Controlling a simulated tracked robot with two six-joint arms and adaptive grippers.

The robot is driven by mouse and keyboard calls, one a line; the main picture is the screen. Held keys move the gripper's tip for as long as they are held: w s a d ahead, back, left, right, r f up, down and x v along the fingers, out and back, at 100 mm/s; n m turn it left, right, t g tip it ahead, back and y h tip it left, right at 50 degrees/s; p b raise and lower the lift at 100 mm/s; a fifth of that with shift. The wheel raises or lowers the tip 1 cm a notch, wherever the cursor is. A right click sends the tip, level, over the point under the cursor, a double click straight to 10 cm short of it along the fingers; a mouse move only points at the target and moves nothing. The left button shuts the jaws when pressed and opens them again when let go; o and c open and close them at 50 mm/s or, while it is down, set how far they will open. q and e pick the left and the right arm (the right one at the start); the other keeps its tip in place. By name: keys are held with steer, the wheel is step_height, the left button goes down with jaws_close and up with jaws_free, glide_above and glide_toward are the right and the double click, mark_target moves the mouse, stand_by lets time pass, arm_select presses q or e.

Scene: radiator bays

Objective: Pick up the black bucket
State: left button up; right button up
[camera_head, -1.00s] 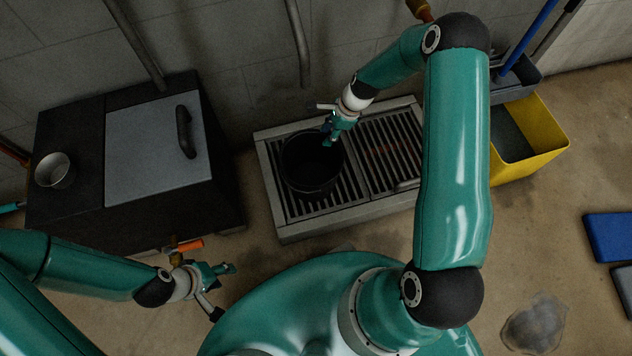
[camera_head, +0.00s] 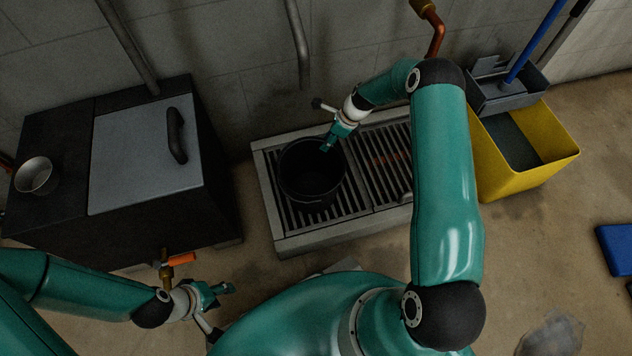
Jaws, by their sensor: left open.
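The black bucket (camera_head: 311,177) stands upright on the left part of a slatted metal floor grate (camera_head: 275,222). My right gripper (camera_head: 328,146) is at the bucket's upper right rim, with its fingers over the opening. Its fingers are small and dark here, so I cannot tell whether they are open or closed on the rim. My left gripper (camera_head: 222,296) is open and empty, low at the left, in front of the black cabinet and well apart from the bucket.
A black cabinet with a grey lid (camera_head: 146,155) stands at the left, with a metal cup (camera_head: 36,176) on it. A yellow mop bucket (camera_head: 517,181) stands right of the grate. A blue object (camera_head: 616,248) lies at the right edge. A pipe (camera_head: 298,45) runs down the wall.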

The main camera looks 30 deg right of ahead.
mark_target(314, 156)
steer(key=shift+b+x, duration=1.25)
steer(key=shift+x, duration=1.8)
steer(key=shift+w+a+r, duration=0.1)
jaws_close()
